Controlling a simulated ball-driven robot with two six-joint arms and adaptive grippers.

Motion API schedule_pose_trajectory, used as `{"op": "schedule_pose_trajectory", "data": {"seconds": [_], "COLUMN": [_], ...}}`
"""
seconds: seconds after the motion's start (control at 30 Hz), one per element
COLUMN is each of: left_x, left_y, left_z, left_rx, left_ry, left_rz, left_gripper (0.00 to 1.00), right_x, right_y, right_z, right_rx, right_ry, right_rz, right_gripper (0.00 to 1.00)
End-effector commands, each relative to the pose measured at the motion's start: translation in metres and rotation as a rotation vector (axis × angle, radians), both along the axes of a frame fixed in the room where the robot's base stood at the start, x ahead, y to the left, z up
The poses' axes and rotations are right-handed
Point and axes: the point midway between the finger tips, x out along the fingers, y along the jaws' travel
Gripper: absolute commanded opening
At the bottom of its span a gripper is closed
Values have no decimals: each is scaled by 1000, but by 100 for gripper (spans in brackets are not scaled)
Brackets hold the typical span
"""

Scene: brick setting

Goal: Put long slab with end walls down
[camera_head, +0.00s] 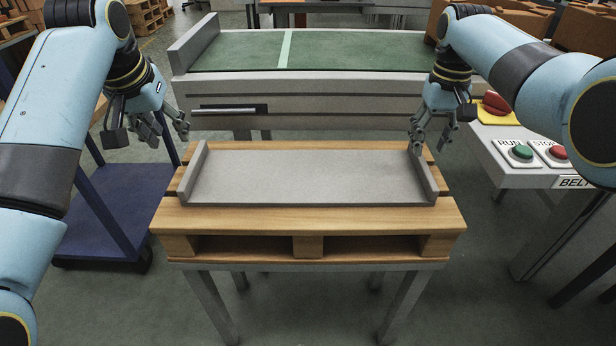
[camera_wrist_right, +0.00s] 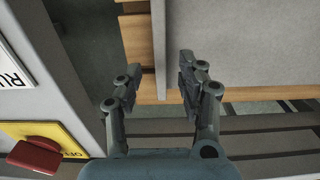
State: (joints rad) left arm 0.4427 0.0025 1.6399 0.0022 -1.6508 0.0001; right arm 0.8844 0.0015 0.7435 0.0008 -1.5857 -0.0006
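The long grey slab with end walls (camera_head: 305,180) lies flat on a wooden pallet (camera_head: 310,218), a low wall standing up at each short end. My left gripper (camera_head: 170,138) is open and empty, to the left of the slab's left end wall and apart from it. My right gripper (camera_head: 431,148) is open at the far end of the right end wall. In the right wrist view, its fingers (camera_wrist_right: 158,72) appear on either side of the wall's line, with the slab (camera_wrist_right: 240,45) to the right. I cannot tell whether a finger touches the wall.
The pallet rests on a metal-legged stand. Behind it is a conveyor with a green belt (camera_head: 350,50). A control panel with RUN and STOP buttons (camera_head: 520,153) stands at the right. A blue cart (camera_head: 115,205) stands at the left.

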Motion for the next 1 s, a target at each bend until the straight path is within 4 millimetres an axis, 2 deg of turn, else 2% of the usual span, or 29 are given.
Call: {"op": "schedule_pose_trajectory", "data": {"seconds": [0.1,0.2,0.33,0.5,1.0], "left_x": [0,0,0,0,0], "left_y": [0,0,0,0,0], "left_z": [0,0,0,0,0], "left_rx": [0,0,0,0,0], "left_ry": [0,0,0,0,0], "left_rz": [0,0,0,0,0], "left_gripper": [39,39,39,39,39], "right_x": [0,0,0,-1,-1], "right_y": [0,0,0,0,0], "right_z": [27,44,57,63,62], "right_rx": [0,0,0,0,0], "right_ry": [-3,-1,2,2,2], "right_rz": [0,0,0,0,0], "right_gripper": [39,39,39,39,39]}}
